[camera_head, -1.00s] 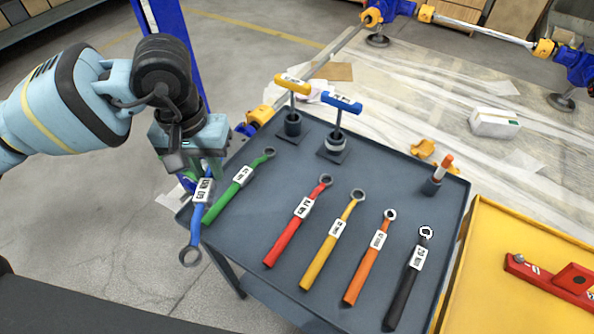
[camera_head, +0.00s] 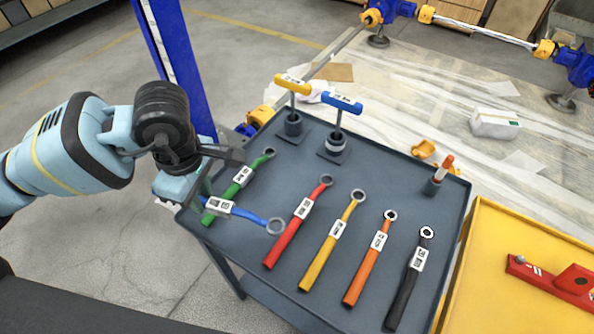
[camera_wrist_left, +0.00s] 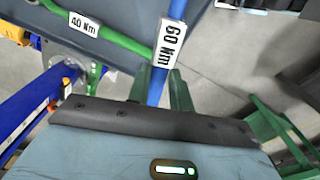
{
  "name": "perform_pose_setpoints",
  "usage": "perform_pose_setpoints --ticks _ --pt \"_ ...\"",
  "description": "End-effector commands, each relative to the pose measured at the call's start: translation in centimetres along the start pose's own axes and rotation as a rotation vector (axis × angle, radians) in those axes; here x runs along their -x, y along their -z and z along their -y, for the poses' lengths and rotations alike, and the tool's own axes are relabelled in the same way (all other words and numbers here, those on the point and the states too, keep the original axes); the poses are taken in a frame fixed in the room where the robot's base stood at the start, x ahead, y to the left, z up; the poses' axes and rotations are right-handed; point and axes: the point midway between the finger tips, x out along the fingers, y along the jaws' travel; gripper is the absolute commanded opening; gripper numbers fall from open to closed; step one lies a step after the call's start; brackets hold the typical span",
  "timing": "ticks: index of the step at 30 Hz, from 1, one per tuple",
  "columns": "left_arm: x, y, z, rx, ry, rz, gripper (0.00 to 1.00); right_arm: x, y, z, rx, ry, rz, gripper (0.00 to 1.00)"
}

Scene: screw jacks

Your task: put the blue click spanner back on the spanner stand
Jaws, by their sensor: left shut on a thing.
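The blue click spanner (camera_head: 246,216) has a white label, which reads 60 Nm in the left wrist view (camera_wrist_left: 170,42). My left gripper (camera_head: 204,196) is shut on its handle near the label. The spanner is roughly level in the picture, with its ring end to the right, between the green spanner (camera_head: 226,198) and the red spanner (camera_head: 300,222). It crosses in front of the green handle and appears held above the surface; the exact gap is unclear. The dark grey spanner stand (camera_head: 390,170) has a flat top. My right gripper is out of view.
Yellow (camera_head: 335,235), orange (camera_head: 368,262) and black (camera_head: 412,270) spanners lie farther right on the stand. Yellow (camera_head: 293,84) and blue (camera_head: 342,104) T-handled tools stand upright at its back. A yellow table (camera_head: 490,240) adjoins the right side. A blue post (camera_head: 172,60) rises behind my left arm.

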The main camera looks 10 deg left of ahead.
Motion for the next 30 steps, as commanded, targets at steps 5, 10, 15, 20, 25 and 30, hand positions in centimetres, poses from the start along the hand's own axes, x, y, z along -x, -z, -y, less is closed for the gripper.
perform_pose_setpoints --ticks 5,10,15,20,25,30 --pt "-0.8 0.2 0.7 0.254 0.011 -0.008 0.00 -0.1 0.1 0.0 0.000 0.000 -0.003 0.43" --pt "-1.6 0.5 1.3 0.502 0.022 -0.014 0.00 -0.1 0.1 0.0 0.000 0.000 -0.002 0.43" --pt "-2.4 0.8 1.9 0.753 0.033 -0.021 0.00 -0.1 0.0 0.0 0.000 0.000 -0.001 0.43" --pt "-3.1 1.2 2.5 0.982 0.045 -0.026 0.00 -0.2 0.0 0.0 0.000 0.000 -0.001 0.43" --pt "-3.6 1.4 2.9 1.171 0.054 -0.029 0.00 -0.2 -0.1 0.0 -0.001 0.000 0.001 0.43" --pt "-3.9 1.6 3.2 1.273 0.058 -0.029 0.00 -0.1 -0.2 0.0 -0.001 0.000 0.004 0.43"
